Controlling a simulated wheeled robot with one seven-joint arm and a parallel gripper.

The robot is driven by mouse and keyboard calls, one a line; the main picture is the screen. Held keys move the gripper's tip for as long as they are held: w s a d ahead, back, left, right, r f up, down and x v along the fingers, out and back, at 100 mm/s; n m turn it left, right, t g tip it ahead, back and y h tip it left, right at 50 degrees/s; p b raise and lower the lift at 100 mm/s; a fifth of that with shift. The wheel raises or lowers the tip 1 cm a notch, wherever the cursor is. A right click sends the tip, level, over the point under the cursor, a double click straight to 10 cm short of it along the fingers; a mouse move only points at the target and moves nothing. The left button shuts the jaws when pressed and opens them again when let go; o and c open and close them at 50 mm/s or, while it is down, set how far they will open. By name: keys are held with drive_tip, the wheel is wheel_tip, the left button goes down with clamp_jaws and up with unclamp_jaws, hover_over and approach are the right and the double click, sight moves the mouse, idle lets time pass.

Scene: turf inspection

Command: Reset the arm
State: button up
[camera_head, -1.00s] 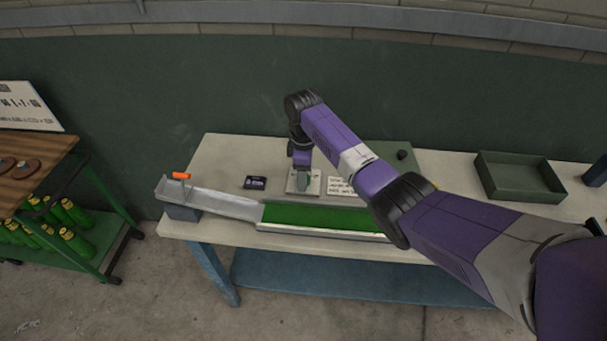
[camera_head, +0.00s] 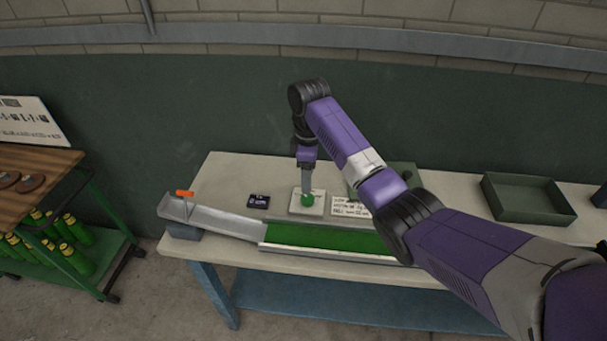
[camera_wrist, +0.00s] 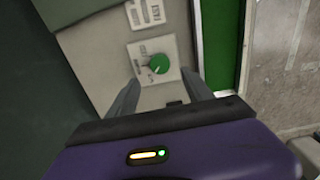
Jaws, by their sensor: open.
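My gripper (camera_head: 306,182) hangs pointing down over a small pale plate (camera_head: 294,208) on the table. A round green knob (camera_head: 308,200) sits on that plate, just below the fingertips in the head view. In the wrist view my gripper (camera_wrist: 165,92) is open, with its two grey fingers apart and nothing between them. The green knob (camera_wrist: 158,64) shows ahead of the fingertips with a light pointer mark, on its white square plate (camera_wrist: 136,50). Whether a fingertip touches the knob cannot be told.
A grey ramp (camera_head: 225,217) with an orange piece (camera_head: 185,193) leads to a green turf strip (camera_head: 330,240). A dark small device (camera_head: 258,201), a printed card (camera_head: 350,208) and an open green tray (camera_head: 530,200) are on the table (camera_head: 240,170). A cart (camera_head: 100,235) with green bottles stands left.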

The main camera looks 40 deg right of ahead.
idle(0.3)
drive_tip(key=w+a+r+m+t+h, duration=0.15)
drive_tip(key=w+r+m+t, duration=0.25)
drive_tip(key=w+t, duration=0.6)
drive_tip(key=s+a+f+m+t+b, duration=0.1)
drive_tip(key=s+a+m+t, duration=0.35)
drive_tip(key=a, duration=0.75)
drive_tip(key=s+a, duration=0.4)
drive_tip(key=s, duration=1.1)
drive_tip(key=s+a+y+b, duration=0.1)
drive_tip(key=s+a, duration=0.2)
drive_tip(key=s, duration=1.2)
drive_tip(key=s+a+r+b, duration=0.1)
drive_tip(key=s+a, duration=0.3)
drive_tip(key=s, duration=1.1)
drive_tip(key=shift+s+a+n, duration=0.25)
drive_tip(key=shift+a+n, duration=0.05)
drive_tip(key=shift+n, duration=0.05)
